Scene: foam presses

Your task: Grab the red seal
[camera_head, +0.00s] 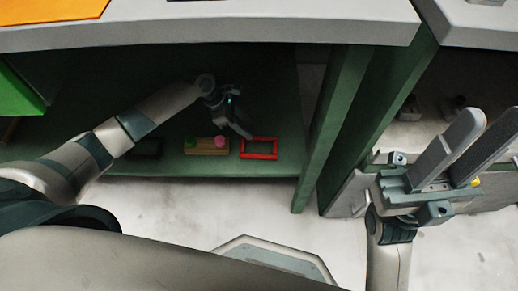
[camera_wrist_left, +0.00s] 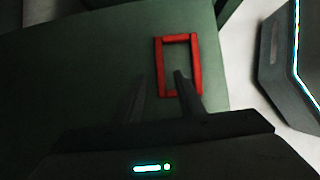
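The red seal (camera_head: 259,148) is a flat red rectangular frame lying on the green shelf near its front edge. It also shows in the left wrist view (camera_wrist_left: 197,66), with one finger overlapping its inner opening from above. My left gripper (camera_head: 243,128) is just beside and above the seal's left end in the head view. Its fingers (camera_wrist_left: 158,88) are spread apart with nothing between them. My right gripper (camera_head: 472,152) is at the right, with its two fingers apart and empty, far from the seal.
Left of the seal, a wooden block (camera_head: 206,150) carries a green and a pink knob. A dark frame (camera_head: 147,148) lies farther left. The grey countertop (camera_head: 230,32) overhangs the shelf (camera_head: 285,110). A green post (camera_head: 330,130) stands at the right. The floor in front is clear.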

